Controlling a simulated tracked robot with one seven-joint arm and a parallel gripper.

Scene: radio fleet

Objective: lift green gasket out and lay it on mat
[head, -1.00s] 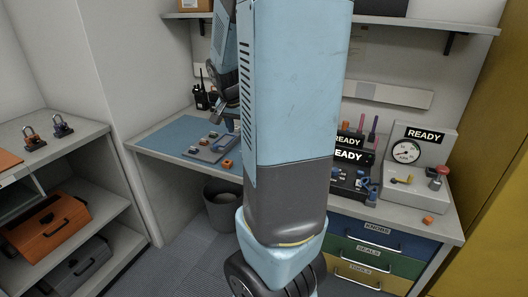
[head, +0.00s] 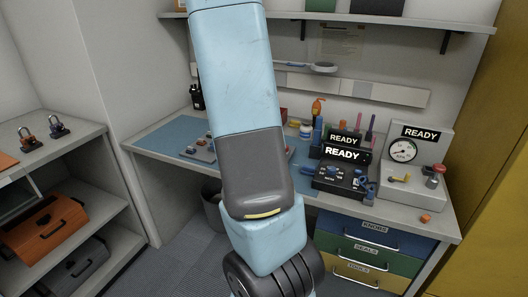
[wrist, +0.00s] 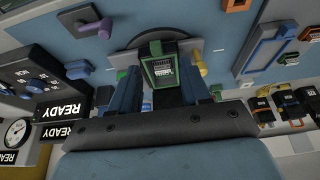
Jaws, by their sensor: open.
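In the wrist view a green rectangular frame (wrist: 160,50), which looks like the gasket, surrounds a dark body with a pale label. I cannot tell how firmly it is seated. My gripper (wrist: 166,82) is open, with one finger on each side of that dark body in the picture; contact is not clear. The blue mat (head: 174,136) lies on the left of the bench, partly covered by a grey plate with small parts. In the head view my arm hides my gripper and the green frame.
A black READY console (head: 342,178) and a gauge box (head: 403,151) stand at the right of the bench. In the wrist view, a blue frame (wrist: 268,50) lies to the right, with several dark radio-like devices (wrist: 285,104) beyond. A shelf (head: 390,22) runs above.

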